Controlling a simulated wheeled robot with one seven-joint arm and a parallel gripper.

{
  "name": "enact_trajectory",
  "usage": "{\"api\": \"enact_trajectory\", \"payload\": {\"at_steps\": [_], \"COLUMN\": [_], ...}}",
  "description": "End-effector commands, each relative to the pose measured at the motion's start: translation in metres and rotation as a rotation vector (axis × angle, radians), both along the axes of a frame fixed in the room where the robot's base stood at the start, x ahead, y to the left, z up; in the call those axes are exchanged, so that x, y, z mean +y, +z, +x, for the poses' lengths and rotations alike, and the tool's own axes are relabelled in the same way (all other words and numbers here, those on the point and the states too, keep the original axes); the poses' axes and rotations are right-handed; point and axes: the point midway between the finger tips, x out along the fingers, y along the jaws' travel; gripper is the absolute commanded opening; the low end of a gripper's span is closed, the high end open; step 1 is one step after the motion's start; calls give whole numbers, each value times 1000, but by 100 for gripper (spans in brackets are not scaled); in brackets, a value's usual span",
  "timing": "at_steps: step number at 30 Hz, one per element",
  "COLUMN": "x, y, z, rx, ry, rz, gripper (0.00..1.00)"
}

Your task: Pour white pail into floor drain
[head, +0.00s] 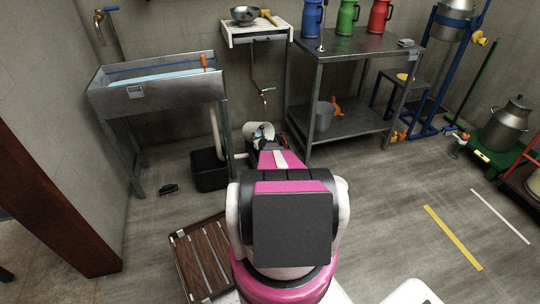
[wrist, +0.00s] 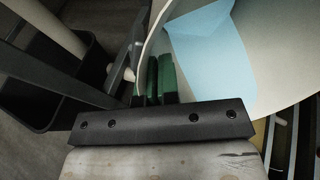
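The white pail (head: 259,129) is in front of my arm, between the sink and the metal shelf, and looks tilted in the head view. In the wrist view the pail (wrist: 292,62) fills the upper right, with pale blue liquid (wrist: 210,55) inside. My gripper (head: 267,142) is at the pail's near side, largely hidden by my arm. In the wrist view its green-padded fingers (wrist: 160,77) are close together at the pail's rim and look shut on it. I cannot make out the floor drain for certain; dark slats (wrist: 287,142) show below the pail at the right of the wrist view.
A black bin (head: 210,169) stands under the metal sink (head: 160,88), left of the pail; the metal shelf (head: 350,122) stands to the right. A brown slatted mat (head: 203,258) lies on the floor at lower left.

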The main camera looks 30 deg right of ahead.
Motion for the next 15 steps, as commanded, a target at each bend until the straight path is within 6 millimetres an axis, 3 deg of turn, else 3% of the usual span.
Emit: {"api": "enact_trajectory", "payload": {"at_steps": [15], "x": [-1], "y": [-1], "z": [-4], "rx": [-27], "ry": [0], "rz": [7], "gripper": [0]}}
